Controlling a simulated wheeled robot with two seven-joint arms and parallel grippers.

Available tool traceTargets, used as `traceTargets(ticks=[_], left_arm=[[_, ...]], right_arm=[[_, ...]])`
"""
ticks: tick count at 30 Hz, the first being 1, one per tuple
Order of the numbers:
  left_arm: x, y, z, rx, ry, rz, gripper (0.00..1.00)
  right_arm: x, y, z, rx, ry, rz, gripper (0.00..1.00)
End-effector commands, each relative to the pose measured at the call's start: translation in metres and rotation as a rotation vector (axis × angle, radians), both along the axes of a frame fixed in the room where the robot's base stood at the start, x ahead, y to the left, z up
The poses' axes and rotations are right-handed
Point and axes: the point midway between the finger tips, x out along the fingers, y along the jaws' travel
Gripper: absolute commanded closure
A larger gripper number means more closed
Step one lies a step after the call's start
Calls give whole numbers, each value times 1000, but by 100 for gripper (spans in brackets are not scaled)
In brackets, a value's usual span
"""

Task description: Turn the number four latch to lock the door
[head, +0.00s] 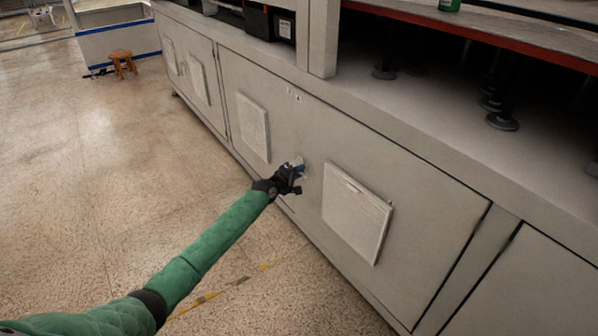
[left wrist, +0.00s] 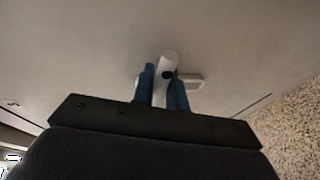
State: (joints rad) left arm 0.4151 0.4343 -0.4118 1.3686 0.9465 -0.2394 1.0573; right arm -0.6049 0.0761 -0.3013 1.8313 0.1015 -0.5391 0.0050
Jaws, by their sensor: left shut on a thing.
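The cabinet door (head: 290,125) is a light grey panel, and it looks flush with its frame. My left gripper (head: 298,170) is at the door's face, between two vented plates. In the left wrist view its two blue fingertips (left wrist: 166,90) are shut on a pale latch handle (left wrist: 169,66). A light latch base (left wrist: 193,82) shows behind the fingers. In the head view the latch is mostly hidden by my gripper. No number is legible on it. My right gripper is in neither view.
Vented plates (head: 357,212) and (head: 253,126) stand out from the door on both sides of the gripper. A counter edge (head: 420,140) runs above the door. A small wooden stool (head: 123,62) stands far back left. The speckled floor (head: 100,190) is clear in front.

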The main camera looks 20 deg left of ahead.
Motion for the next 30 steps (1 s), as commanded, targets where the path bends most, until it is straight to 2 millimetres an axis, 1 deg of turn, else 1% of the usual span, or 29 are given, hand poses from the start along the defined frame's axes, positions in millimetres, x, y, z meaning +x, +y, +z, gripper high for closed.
traceTargets(ticks=[1, 6, 25, 26, 27, 28, 29, 30], left_arm=[[0, 1, 2, -8, 6, 1, 100], [0, 0, 2, -30, 23, 0, 100], [0, 1, 2, -45, 35, 1, 100], [0, 1, 2, -45, 35, 1, 82], [0, 1, 2, -45, 35, 1, 74], [0, 1, 2, -45, 35, 1, 68], [0, 1, 2, -44, 34, 1, 65], [0, 1, 2, -44, 34, 1, 65]], right_arm=[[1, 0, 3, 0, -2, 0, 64], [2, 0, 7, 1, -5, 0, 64], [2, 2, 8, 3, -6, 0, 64], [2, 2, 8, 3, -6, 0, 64], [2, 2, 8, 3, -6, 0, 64], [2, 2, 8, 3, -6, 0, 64], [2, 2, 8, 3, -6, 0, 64], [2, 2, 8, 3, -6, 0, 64]])
